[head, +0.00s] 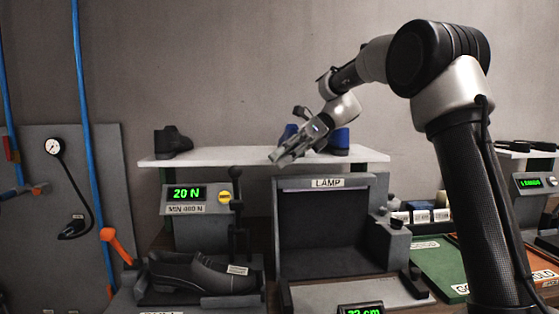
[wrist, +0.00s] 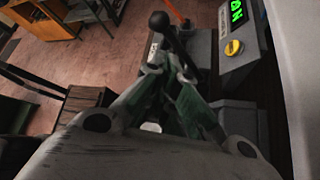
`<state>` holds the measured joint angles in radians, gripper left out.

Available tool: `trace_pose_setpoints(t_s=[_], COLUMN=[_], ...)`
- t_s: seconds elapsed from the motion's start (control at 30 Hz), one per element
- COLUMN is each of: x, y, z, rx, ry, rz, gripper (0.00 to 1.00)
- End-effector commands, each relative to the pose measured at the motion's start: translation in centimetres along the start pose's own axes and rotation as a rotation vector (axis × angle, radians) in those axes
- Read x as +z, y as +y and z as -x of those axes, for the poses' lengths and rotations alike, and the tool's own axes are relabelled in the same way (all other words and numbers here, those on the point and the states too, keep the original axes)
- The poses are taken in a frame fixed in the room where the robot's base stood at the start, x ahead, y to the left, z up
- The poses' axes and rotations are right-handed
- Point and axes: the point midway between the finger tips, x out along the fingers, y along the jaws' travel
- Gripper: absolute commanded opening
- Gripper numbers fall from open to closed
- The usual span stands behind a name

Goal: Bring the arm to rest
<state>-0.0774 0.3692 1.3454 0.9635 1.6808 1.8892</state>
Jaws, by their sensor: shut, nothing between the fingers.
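My gripper (head: 280,156) is raised at the middle of the head view, in front of the white shelf and above the lamp box. Its fingers point down to the left. It is shut and empty. In the wrist view my gripper (wrist: 178,75) also shows with its fingers together, and a black ball-topped lever (wrist: 165,28) appears just beyond the fingertips. My arm rises from the lower right of the head view and bends over to the left.
The press display (head: 187,193) reads 20 N, with a yellow knob (head: 224,197) beside it. A black shoe (head: 200,272) lies below. The white shelf (head: 225,157) carries a black shoe (head: 171,141) and blue shoes (head: 339,138). The lamp box (head: 327,183) stands under it.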

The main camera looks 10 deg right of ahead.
Motion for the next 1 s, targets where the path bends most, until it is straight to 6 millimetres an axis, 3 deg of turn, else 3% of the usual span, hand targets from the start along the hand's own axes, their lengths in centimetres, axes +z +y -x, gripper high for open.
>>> trace_pose_setpoints(t_s=[0.17, 0.3, 0.37, 0.4, 0.5, 0.57, 0.67, 0.8, 1.0], x=[0.0, -0.5, -2.5, -4.5, -9.2, -12.2, -17.4, -23.7, -31.1], y=[-0.1, -1.6, -2.8, -3.5, -3.4, -2.3, 0.9, 6.4, 14.1], z=[0.0, 0.1, -0.3, -0.7, -0.7, 0.0, 1.8, 4.3, 6.4], rx=[-0.001, -0.060, -0.087, -0.097, -0.117, -0.116, -0.079, 0.027, 0.181], ry=[0.000, 0.022, 0.069, 0.114, 0.256, 0.360, 0.561, 0.821, 1.116], rz=[0.046, 0.270, 0.388, 0.467, 0.699, 0.853, 1.131, 1.455, 1.730], gripper=[0.00, 0.00, 0.00, 0.00, 0.00, 0.00, 0.00, 0.00, 0.00])
